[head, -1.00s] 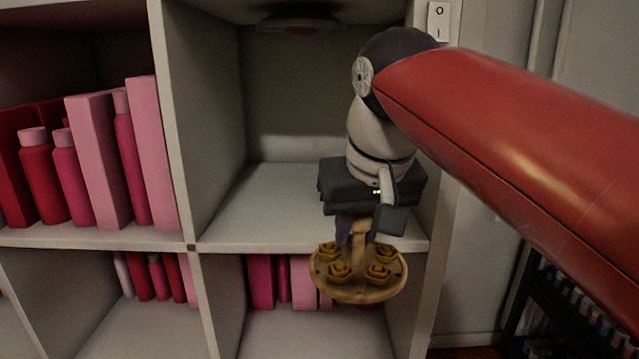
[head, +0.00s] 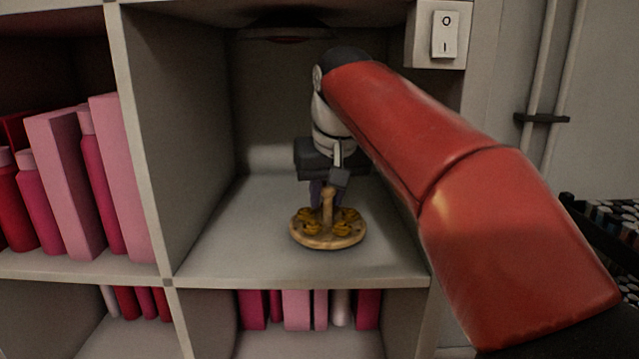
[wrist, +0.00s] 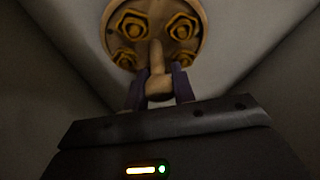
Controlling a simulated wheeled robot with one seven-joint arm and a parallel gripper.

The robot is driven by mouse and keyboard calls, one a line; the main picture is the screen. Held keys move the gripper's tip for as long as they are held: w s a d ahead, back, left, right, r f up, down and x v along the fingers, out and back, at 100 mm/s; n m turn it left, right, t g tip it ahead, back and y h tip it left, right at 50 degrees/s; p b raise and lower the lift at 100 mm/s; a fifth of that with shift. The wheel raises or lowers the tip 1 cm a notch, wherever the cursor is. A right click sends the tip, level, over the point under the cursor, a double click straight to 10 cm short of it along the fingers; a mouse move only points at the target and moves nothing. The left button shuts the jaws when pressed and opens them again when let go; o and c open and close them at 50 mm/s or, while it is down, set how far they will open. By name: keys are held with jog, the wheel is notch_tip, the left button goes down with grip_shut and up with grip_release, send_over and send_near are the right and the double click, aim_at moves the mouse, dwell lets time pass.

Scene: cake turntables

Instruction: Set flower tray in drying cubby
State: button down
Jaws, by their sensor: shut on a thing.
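The flower tray (head: 328,241) is a round wooden disc with several yellow flowers and an upright central handle. In the head view it is inside the empty-floored cubby (head: 215,245), low over its floor and right of the middle; I cannot tell if it touches. The wrist view shows the tray (wrist: 193,52) beyond my gripper (wrist: 158,88), with the dark fingers on both sides of the handle. The underside of the tray is hidden.
A wall divider (head: 180,130) bounds the cubby on the left. Pink and red boxes and bottles (head: 75,185) fill the cubby to the left, and more stand below (head: 297,310). A dark red lamp (head: 285,38) hangs at the top. A white switch (head: 445,35) is at upper right.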

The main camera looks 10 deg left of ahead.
aim_at(321, 200)
jog(key=shift+w+a, duration=0.3)
jog(key=shift+w, duration=0.3)
jog(key=w, duration=0.1)
jog(key=w+a+p, duration=0.1)
jog(key=shift+w+a+r, duration=0.1)
jog(key=shift+w+a, duration=0.1)
jog(key=shift+w, duration=0.1)
jog(key=shift+x, duration=0.9)
jog(key=shift+f+b, duration=0.2)
jog(key=shift+b, duration=0.1)
jog(key=c, duration=1.2)
grip_release()
jog(key=shift+o, duration=0.2)
